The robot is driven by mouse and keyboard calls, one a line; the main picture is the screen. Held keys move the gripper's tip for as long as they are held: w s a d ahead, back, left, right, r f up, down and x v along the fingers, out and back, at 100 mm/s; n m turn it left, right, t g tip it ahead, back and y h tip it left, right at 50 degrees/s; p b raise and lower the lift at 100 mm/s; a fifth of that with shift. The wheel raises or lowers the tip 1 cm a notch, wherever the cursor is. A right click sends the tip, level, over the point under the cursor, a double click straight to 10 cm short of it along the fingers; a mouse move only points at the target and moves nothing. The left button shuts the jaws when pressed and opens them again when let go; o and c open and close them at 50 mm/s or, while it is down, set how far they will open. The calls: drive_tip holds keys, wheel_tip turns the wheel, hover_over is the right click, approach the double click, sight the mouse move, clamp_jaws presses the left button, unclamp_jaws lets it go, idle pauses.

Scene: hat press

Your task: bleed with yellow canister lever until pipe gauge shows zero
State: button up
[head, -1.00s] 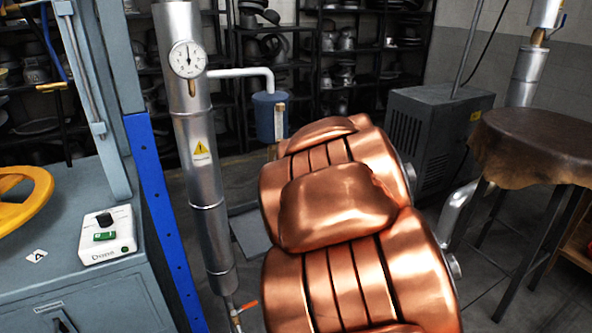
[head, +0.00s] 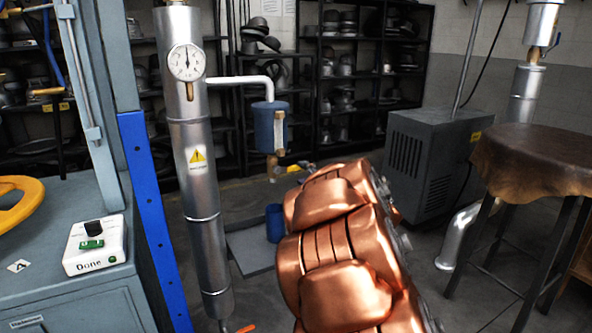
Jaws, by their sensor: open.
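The pipe gauge (head: 187,62) is a round white dial on the tall silver pipe (head: 197,180), left of centre. Its needle points roughly straight up; the numbers are too small to read. A white side pipe runs right from the silver pipe to the blue canister (head: 263,128). Below the canister is a brass fitting with a small yellow lever (head: 304,165) sticking out to the right. My copper-coloured arm fills the lower centre, its upper end just below the lever in the picture. My gripper cannot be seen.
A blue cup (head: 275,223) stands below the canister. An orange handle (head: 246,328) shows at the pipe's foot. A white box marked Done (head: 95,246) sits on the left bench. A grey machine (head: 430,160) and leather-topped stool (head: 535,160) stand right.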

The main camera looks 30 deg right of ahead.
sight(297, 168)
drive_tip(key=w, duration=0.5)
drive_tip(key=shift+w+d, duration=0.25)
drive_tip(key=shift+w, duration=0.05)
clamp_jaws()
idle(0.5)
